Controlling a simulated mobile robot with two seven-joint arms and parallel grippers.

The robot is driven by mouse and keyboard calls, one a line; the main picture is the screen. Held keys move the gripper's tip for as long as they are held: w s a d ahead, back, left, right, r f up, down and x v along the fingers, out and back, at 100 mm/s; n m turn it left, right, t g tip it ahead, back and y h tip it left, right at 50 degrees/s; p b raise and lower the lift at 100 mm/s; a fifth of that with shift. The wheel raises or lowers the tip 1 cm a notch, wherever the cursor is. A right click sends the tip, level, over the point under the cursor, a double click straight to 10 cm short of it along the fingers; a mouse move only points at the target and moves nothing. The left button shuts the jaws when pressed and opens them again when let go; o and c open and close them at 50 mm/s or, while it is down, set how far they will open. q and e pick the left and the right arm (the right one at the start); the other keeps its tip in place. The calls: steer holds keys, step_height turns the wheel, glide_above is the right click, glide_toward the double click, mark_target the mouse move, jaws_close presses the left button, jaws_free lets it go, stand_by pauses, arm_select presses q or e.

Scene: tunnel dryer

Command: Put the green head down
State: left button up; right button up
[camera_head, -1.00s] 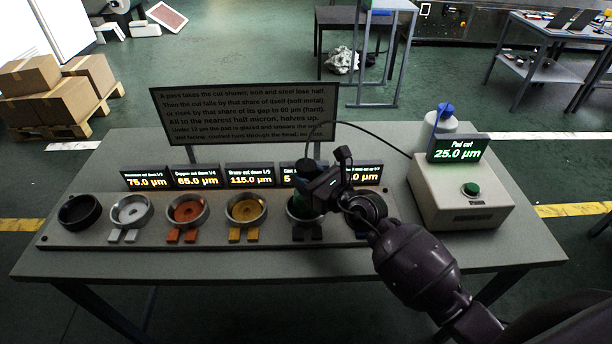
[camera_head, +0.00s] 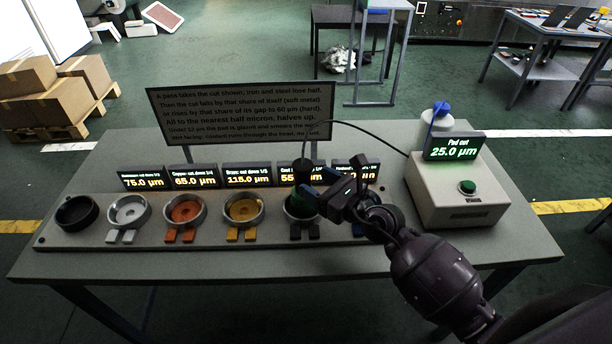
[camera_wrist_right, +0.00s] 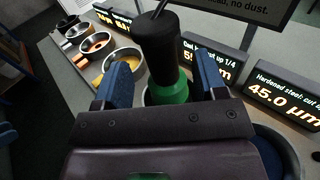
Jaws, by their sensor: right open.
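The green head, with a black grip (camera_head: 302,172) and a green lower part (camera_head: 298,209), stands upright in the fifth cup from the left. A cable leads from its top. In the right wrist view its green part (camera_wrist_right: 168,93) shows between my blue fingertips, with a gap on each side. My right gripper (camera_head: 322,192) is open, just to the right of the head. The cup's rim is partly hidden by the head and gripper. My left gripper is not in view.
A row of cups, with copper (camera_head: 185,211) and brass (camera_head: 243,210) samples among them, runs left along the rack. Small displays (camera_head: 194,177) and a text sign (camera_head: 240,112) stand behind. The pad cut box (camera_head: 455,190) with a green button is at right.

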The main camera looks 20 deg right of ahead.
steer(key=v, duration=0.7)
steer(key=shift+s, duration=0.25)
steer(key=shift+d, duration=0.1)
